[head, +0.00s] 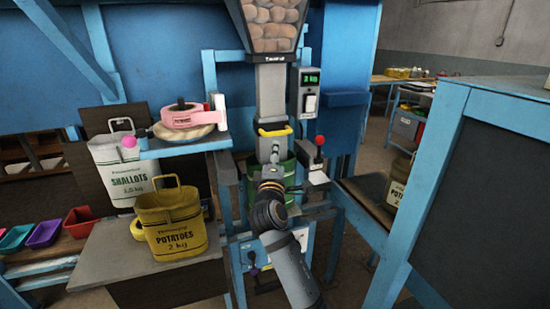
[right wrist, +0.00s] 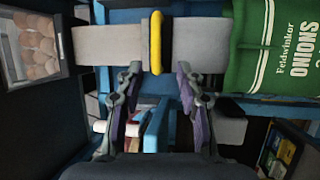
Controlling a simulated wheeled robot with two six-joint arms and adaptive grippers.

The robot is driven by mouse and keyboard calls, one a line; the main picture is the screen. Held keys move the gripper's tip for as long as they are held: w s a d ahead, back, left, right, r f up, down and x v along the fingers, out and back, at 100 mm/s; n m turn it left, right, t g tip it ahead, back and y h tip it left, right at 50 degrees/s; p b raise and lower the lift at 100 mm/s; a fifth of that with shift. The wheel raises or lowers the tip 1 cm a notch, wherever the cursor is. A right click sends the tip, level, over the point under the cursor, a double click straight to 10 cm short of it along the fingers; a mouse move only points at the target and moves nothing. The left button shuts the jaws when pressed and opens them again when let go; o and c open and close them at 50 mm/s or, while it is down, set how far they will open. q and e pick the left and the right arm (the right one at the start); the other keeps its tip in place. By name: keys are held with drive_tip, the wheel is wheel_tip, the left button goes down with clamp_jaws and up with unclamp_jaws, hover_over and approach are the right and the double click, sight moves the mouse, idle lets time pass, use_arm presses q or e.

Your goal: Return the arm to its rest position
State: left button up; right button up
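My right arm comes in from the bottom of the head view. Its gripper (head: 269,172) is in front of the filling spout (head: 270,90), below the yellow handle (head: 275,131). In the right wrist view the two fingers of this gripper (right wrist: 157,72) stand apart with nothing held between them. The yellow handle (right wrist: 156,40) lies across the grey spout just beyond the fingertips; I cannot tell whether they touch. A green onion sack (right wrist: 275,45) hangs at the spout's end, partly hidden behind my gripper in the head view (head: 288,173). My left gripper is not in view.
A box with a red-knobbed lever (head: 319,141) stands close right of my gripper. On the left are a yellow potato sack (head: 172,225), a white shallot sack (head: 122,165) and a shelf with a pink tape dispenser (head: 182,117). A blue-framed panel (head: 455,100) stands at right.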

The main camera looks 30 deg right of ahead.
drive_tip(key=shift+s+a+f, duration=0.1)
drive_tip(key=shift+s+a, duration=0.25)
drive_tip(key=shift+s, duration=0.15)
drive_tip(key=shift+f, duration=0.1)
drive_tip(key=w+a+f+g+y, duration=0.2)
drive_tip(key=f+y, duration=0.1)
drive_tip(key=f, duration=1.1)
drive_tip(key=w+a+f+g+y, duration=0.1)
drive_tip(key=w+f+y, duration=0.15)
drive_tip(key=f, duration=1.15)
drive_tip(key=s+a+f+g+y, duration=0.1)
drive_tip(key=s+f, duration=0.2)
drive_tip(key=f, duration=0.4)
drive_tip(key=s+a+f+m+g+y, duration=0.1)
drive_tip(key=s+f, duration=0.2)
drive_tip(key=f, duration=0.4)
drive_tip(key=s+f+g+y, duration=0.1)
drive_tip(key=s+f+g, duration=0.15)
drive_tip(key=f, duration=0.45)
drive_tip(key=s+a+f+m+g+y, duration=0.2)
drive_tip(key=s+f+m+g, duration=0.2)
drive_tip(key=s+f, duration=1.75)
drive_tip(key=s+f+m+g, duration=0.1)
drive_tip(key=s+f+m, duration=0.1)
drive_tip(key=s, duration=0.9)
drive_tip(key=s+f+m+g, duration=0.2)
drive_tip(key=s+f, duration=0.1)
drive_tip(key=s, duration=0.9)
drive_tip(key=shift+f+m, duration=0.3)
drive_tip(key=shift+m, duration=0.1)
